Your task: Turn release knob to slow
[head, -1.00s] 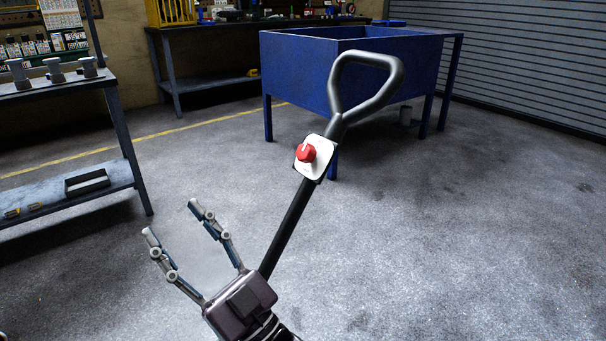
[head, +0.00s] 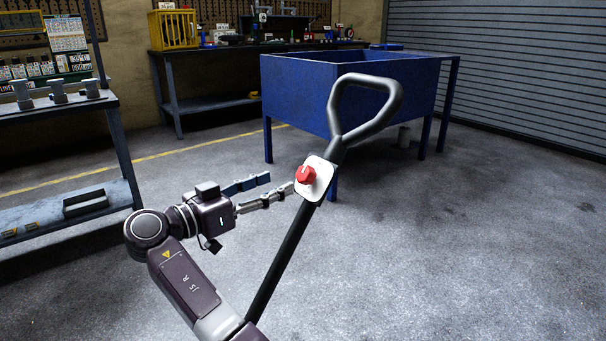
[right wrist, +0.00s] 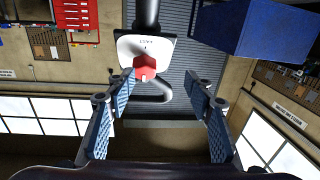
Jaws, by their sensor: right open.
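The red release knob (head: 305,174) sits on a white plate (head: 321,180) on the dark jack handle (head: 283,250), which leans up to the right and ends in a grey loop grip (head: 392,103). My right gripper (head: 280,186) is just left of the plate, fingers open and pointing right toward the knob. In the right wrist view the knob (right wrist: 145,68) shows ahead between the open blue-padded fingers, a little beyond their tips, with nothing held. My left gripper is not in view.
A blue open-topped bin (head: 300,95) on legs stands behind the handle. A shelf unit (head: 70,213) is at the left, and a workbench (head: 215,104) with a yellow crate (head: 173,29) is at the back. The floor at the right is clear.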

